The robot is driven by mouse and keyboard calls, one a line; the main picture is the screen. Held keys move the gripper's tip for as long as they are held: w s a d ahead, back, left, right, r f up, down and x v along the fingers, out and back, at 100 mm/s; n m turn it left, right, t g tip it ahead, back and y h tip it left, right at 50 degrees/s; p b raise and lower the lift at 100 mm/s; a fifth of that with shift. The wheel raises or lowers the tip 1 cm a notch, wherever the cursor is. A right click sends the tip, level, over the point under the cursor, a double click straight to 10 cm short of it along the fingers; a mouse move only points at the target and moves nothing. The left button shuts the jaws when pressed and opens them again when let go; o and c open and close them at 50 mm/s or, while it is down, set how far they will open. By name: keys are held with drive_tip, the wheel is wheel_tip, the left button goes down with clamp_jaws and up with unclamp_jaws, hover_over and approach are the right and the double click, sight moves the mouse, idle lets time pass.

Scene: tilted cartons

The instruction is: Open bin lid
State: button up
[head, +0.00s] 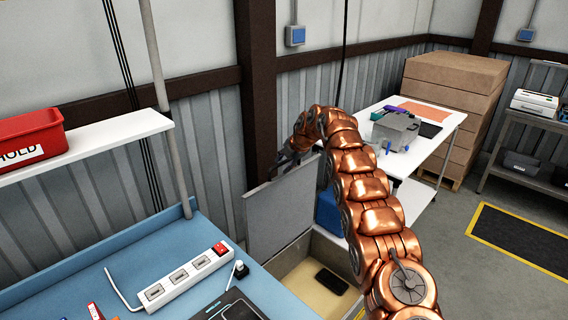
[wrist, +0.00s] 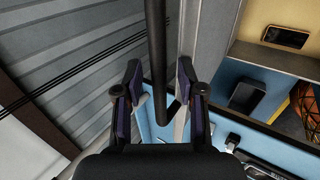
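In the head view the bin (head: 303,254) stands beyond the blue workbench. Its grey lid (head: 279,208) is raised, standing steeply upright on the left side of the bin. The bin's inside shows, with a dark flat item (head: 331,281) on its pale floor. My gripper (head: 290,160) is at the lid's upper edge, partly hidden by my arm. In the wrist view its two fingers (wrist: 157,98) are apart, with a dark bar (wrist: 157,50) passing between or beneath them. I cannot tell whether the bar belongs to the lid or whether the fingers touch it.
The blue workbench (head: 175,250) at front left holds a white power strip (head: 188,277). A white shelf (head: 85,145) with a red box (head: 28,138) is above it. A corrugated wall stands behind the lid. A white table (head: 440,135) is beyond my arm.

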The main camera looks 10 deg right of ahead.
drive_tip(key=v, duration=1.2)
idle(0.3)
